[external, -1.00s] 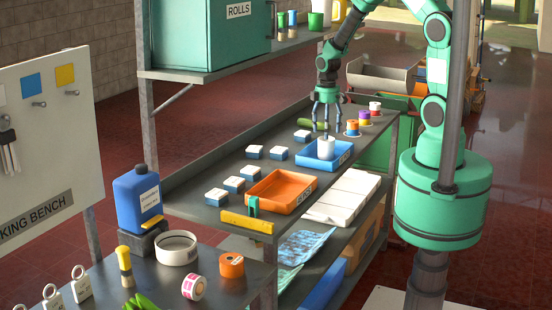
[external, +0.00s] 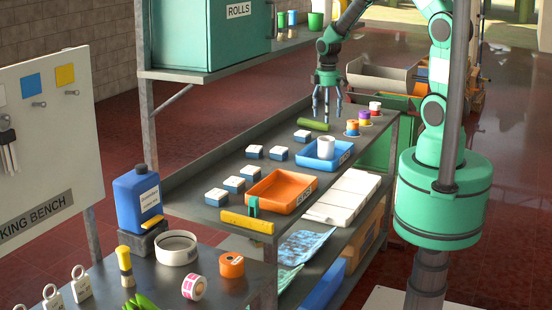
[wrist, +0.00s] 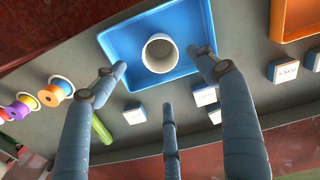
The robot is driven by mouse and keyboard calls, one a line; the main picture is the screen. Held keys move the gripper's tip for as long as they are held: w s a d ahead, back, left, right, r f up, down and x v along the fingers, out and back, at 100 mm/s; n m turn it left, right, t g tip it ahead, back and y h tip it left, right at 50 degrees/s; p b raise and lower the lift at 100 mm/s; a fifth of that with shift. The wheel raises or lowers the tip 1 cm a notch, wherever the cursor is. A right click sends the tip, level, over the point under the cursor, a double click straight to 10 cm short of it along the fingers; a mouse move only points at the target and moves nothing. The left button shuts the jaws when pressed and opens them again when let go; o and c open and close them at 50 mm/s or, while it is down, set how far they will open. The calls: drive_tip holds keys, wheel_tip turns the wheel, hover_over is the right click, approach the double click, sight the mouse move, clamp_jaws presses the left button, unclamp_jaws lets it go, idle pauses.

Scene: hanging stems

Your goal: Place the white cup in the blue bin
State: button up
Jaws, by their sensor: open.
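The white cup (external: 326,147) stands upright inside the blue bin (external: 311,160) on the grey shelf. In the wrist view the cup (wrist: 159,55) shows its open top, with the floor of the blue bin (wrist: 122,43) around it. My gripper (external: 327,113) is open and empty, above the shelf, above and a little behind the bin. In the wrist view its fingers (wrist: 165,82) are spread, and none visibly holds the cup.
An orange bin (external: 279,205) sits nearer on the same shelf. Small white-and-blue boxes (external: 254,152) lie along the shelf's left side. An upper shelf (external: 215,74) with a teal cabinet is at the left.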

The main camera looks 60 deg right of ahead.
drive_tip(key=shift+r, duration=0.1)
drive_tip(key=s+a+r+m+t, duration=0.1)
drive_tip(key=a+r, duration=0.2)
drive_tip(key=r, duration=0.3)
drive_tip(key=s+a+r, duration=0.1)
drive_tip(key=a+r, duration=0.2)
drive_tip(key=r, duration=0.2)
drive_tip(key=s+a+r+m+t, duration=0.3)
drive_tip(key=s+a+r+t, duration=0.1)
drive_tip(key=s+a+r, duration=1.2)
drive_tip(key=s+r, duration=0.1)
drive_tip(key=s, duration=0.2)
drive_tip(key=shift+s+r+t, duration=0.3)
drive_tip(key=shift+s+r, duration=0.05)
drive_tip(key=shift+r, duration=0.05)
drive_tip(key=shift+f, duration=0.1)
wheel_tip(320, 180, down, 8)
drive_tip(key=b, duration=0.8)
